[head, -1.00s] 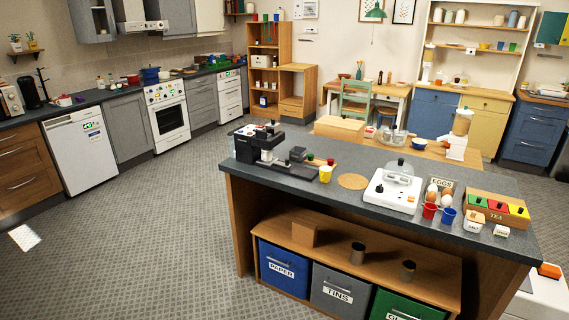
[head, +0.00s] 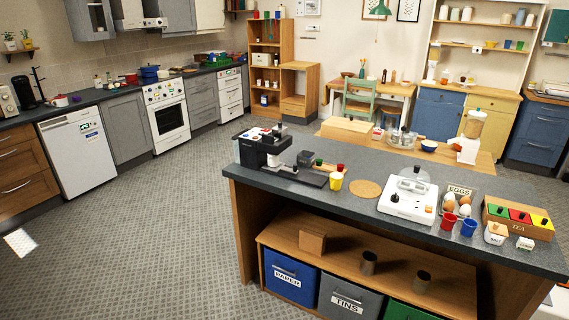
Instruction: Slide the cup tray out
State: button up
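A black coffee machine (head: 266,146) stands at the left end of the grey island counter. A flat black tray-like base (head: 303,176) extends to the right from its foot. I cannot tell whether this is the cup tray or whether it is a separate piece. A yellow cup (head: 336,181) stands on the counter just beyond its right end. A small dark grey block-like item (head: 306,159) is behind the base. My gripper is in no view.
The grey counter (head: 366,211) has free room along its front edge. Tiled floor (head: 160,235) lies open at left.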

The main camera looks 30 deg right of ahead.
aim_at(282, 167)
jog(key=u, duration=0.45)
jog(key=i, duration=1.2)
